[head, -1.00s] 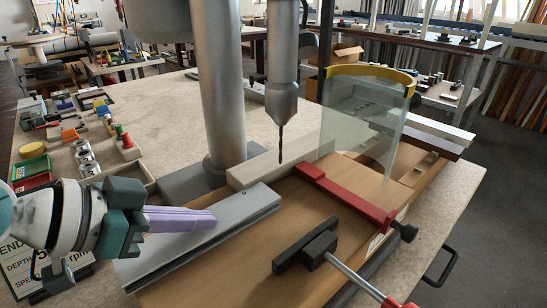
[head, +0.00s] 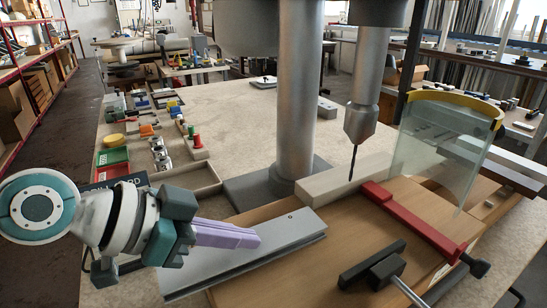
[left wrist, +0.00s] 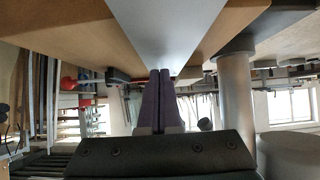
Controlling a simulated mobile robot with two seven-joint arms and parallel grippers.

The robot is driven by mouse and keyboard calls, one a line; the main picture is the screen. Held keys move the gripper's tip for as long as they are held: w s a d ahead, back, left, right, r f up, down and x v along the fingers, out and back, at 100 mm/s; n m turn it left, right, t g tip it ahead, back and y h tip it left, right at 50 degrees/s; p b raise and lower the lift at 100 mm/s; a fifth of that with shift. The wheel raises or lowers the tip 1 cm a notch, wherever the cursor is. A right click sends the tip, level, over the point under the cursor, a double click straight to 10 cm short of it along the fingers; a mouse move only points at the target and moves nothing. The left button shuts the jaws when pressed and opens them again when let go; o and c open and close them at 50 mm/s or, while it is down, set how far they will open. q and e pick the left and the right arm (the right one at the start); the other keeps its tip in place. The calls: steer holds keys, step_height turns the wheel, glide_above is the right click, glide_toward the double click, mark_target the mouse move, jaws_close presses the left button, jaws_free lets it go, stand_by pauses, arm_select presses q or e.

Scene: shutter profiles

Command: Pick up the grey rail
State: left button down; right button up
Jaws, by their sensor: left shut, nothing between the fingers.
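The grey rail (head: 285,237) lies along the left side of the wooden board, under the drill press, running from front left to back right. My left gripper (head: 258,239) has purple fingers, shut and empty, over the rail in the head view. In the left wrist view the shut fingers (left wrist: 160,75) point at the rail's grey surface (left wrist: 168,30). I cannot tell whether the fingertips touch it. My right gripper is not in view.
The drill bit (head: 352,165) hangs above a pale fence block (head: 345,180). A red clamp bar (head: 420,222), a black clamp (head: 372,265) and a clear guard (head: 440,150) stand to the right. Small parts and a green bin (head: 112,157) are at the left.

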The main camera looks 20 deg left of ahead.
mark_target(182, 271)
arm_select(q)
steer(key=s+a+b, duration=0.1)
steer(key=s+a, duration=0.1)
steer(key=s+a+b, duration=0.1)
steer(key=s+a, duration=0.1)
steer(key=s, duration=0.1)
steer(key=s+a+b, duration=0.1)
steer(key=s+a, duration=0.2)
steer(key=shift+f+b, duration=0.1)
steer(key=shift+b, duration=0.2)
steer(key=shift+s+a+b, duration=0.3)
steer(key=shift+s+b, duration=0.1)
steer(key=shift+s, duration=0.05)
steer(key=shift+s+r, duration=0.15)
steer(key=shift+r, duration=0.05)
